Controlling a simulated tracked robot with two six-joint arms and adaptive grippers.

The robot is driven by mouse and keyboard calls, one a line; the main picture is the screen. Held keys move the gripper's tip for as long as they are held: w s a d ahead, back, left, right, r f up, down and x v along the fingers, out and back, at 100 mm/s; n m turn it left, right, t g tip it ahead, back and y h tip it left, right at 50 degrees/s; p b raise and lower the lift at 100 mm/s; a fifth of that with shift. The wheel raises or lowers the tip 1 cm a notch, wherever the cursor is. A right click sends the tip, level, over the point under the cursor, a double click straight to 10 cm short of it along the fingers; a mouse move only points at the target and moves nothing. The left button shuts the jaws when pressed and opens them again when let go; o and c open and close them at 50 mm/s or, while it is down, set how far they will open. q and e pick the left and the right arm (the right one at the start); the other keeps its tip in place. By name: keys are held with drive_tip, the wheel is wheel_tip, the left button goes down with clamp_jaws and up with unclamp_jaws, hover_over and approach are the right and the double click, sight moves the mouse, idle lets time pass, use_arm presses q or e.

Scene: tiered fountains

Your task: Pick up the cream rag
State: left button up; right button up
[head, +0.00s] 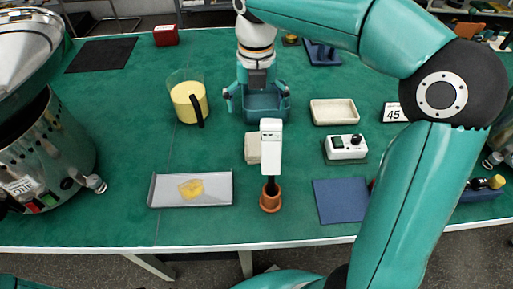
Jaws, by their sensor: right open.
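A small cream piece (252,148), which looks like the folded cream rag, lies on the green table near the middle. Its right side is hidden behind a white upright device (271,160) standing in a brown round base. My right gripper (258,100) reaches down from the top, open, its fingers spread on either side of a teal open bin (268,112). It is farther back than the cream piece and apart from it. I cannot tell how high it is above the bin. My left gripper is not in view.
A yellow-filled jug (188,100) stands left of the bin. A grey tray (217,190) holds a yellow piece. A cream tray (334,123), a white switch box (345,153) and a blue mat (340,209) are right.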

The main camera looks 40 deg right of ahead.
drive_tip(key=b, duration=0.2)
hover_over(258, 144)
drive_tip(key=f, duration=0.7)
drive_tip(key=shift+w+f, duration=0.35)
drive_tip(key=shift+w, duration=0.05)
drive_tip(key=f, duration=0.2)
drive_tip(key=f+b, duration=0.1)
drive_tip(key=f, duration=0.1)
drive_tip(key=shift+s, duration=0.3)
drive_tip(key=shift+f, duration=0.5)
drive_tip(key=c, duration=1.2)
